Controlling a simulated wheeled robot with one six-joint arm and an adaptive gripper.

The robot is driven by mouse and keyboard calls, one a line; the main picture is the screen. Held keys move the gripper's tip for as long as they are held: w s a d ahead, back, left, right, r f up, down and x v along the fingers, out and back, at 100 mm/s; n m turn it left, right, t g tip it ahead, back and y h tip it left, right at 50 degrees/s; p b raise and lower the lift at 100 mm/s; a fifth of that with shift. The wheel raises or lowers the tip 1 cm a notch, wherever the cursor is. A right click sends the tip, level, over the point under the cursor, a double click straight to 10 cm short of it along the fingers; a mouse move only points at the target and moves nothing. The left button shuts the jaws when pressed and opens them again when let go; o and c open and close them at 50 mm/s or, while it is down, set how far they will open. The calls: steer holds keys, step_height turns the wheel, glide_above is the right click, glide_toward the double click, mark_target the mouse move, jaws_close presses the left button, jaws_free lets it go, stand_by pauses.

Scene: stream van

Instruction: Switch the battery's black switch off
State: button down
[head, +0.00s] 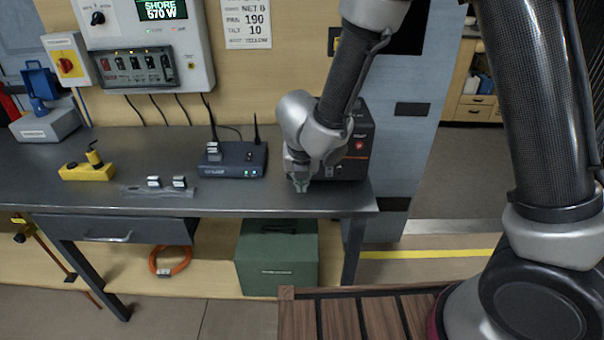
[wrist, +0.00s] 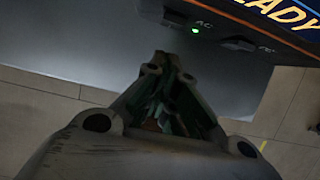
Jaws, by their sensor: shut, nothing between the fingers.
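The battery (head: 358,142) is a dark box with an orange line and a reddish round mark, at the right end of the bench. My arm hides its left part in the head view. In the wrist view its front (wrist: 225,18) fills the top right, with "ADY" lettering, an "AC" label and a lit green light (wrist: 195,30). Small dark parts sit beside the light and to its right (wrist: 240,45); I cannot tell which is the black switch or its position. My gripper (head: 301,186) is shut and empty, pointing down just in front of the battery. Its fingertips (wrist: 164,58) appear apart from the dark parts.
A router (head: 235,160) with antennas stands left of my gripper. Farther left are a grey strip (head: 160,191) with small blocks and a yellow device (head: 88,171). A control panel (head: 140,65) hangs above. The bench front edge is close below my gripper.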

steer(key=shift+w+r, duration=0.15)
steer(key=shift+w, duration=1)
steer(key=shift+w+r, duration=0.2)
steer(key=shift+w, duration=0.15)
steer(key=shift+r, duration=0.75)
